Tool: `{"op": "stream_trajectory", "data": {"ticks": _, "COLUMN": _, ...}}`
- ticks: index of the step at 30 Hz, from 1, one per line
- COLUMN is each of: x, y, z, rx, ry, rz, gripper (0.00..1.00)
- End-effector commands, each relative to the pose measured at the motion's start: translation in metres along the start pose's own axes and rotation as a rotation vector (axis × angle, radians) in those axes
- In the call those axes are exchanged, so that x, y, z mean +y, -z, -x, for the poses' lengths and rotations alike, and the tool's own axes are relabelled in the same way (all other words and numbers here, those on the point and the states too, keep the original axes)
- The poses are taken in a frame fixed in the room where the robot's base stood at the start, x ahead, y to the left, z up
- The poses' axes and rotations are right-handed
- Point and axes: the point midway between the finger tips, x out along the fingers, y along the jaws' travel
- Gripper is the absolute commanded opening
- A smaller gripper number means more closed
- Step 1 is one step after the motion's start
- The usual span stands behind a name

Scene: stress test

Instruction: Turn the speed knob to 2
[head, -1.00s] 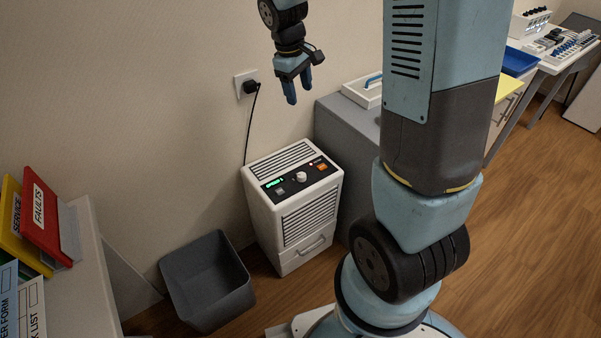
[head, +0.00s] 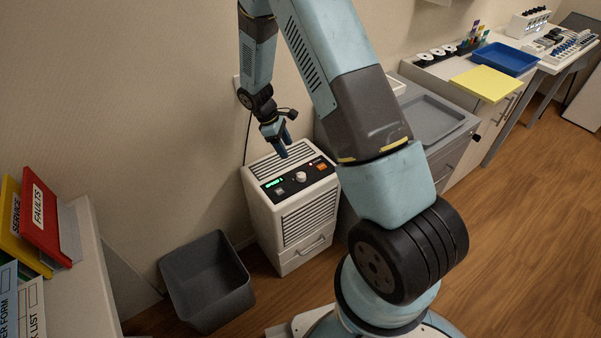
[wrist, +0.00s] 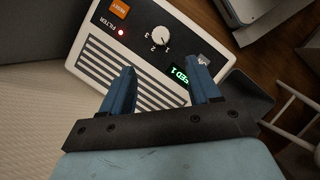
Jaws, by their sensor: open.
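The white speed knob (head: 301,176) sits on the dark top panel of the white unit (head: 310,215). It also shows in the wrist view (wrist: 160,36), with the numbers 1, 2 and 3 beside it. A green display (wrist: 181,76), partly hidden by a finger, shows "1" at its end. The knob's exact pointing direction is hard to tell. My gripper (head: 286,151) is above the unit's back part, pointing down. In the wrist view my gripper (wrist: 165,68) is open and empty, with the knob beyond its fingertips and apart from them.
On the same panel are an orange reset button (wrist: 119,8) and a red filter light (wrist: 121,33). A grey bin (head: 207,280) stands left of the unit. A grey cabinet with a tray (head: 430,118) stands to its right. The wall is close behind.

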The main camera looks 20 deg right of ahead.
Motion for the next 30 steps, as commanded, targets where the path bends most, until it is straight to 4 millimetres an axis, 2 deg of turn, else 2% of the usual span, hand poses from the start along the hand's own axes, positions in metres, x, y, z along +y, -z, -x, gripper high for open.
{"op": "stream_trajectory", "data": {"ticks": 5, "x": -0.001, "y": 0.000, "z": -0.019, "rx": -0.002, "ry": 0.002, "rz": 0.001, "gripper": 0.61}}
{"op": "stream_trajectory", "data": {"ticks": 21, "x": -0.001, "y": 0.000, "z": -0.111, "rx": -0.003, "ry": 0.002, "rz": 0.001, "gripper": 0.61}}
{"op": "stream_trajectory", "data": {"ticks": 30, "x": 0.000, "y": 0.000, "z": -0.134, "rx": 0.000, "ry": 0.000, "rz": -0.001, "gripper": 0.61}}
